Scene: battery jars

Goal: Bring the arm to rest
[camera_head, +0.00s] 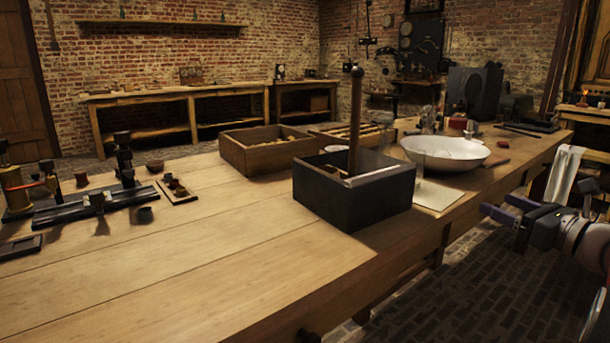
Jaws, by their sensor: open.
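My gripper (505,213) is at the right, beyond the front edge of the wooden table and over the brick floor. Its two fingers point left, with a gap between them, and nothing is seen held. My arm (585,243) comes in from the right edge of the picture. The gripper is apart from the table and from the things on it.
On the table (180,270) stand a dark box (352,210) with an upright wooden rod (355,120), a brown wooden box (245,160), a white bowl (445,155) and brass-and-black apparatus (95,200). A white cloth (563,175) hangs at right. The table's front left is clear.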

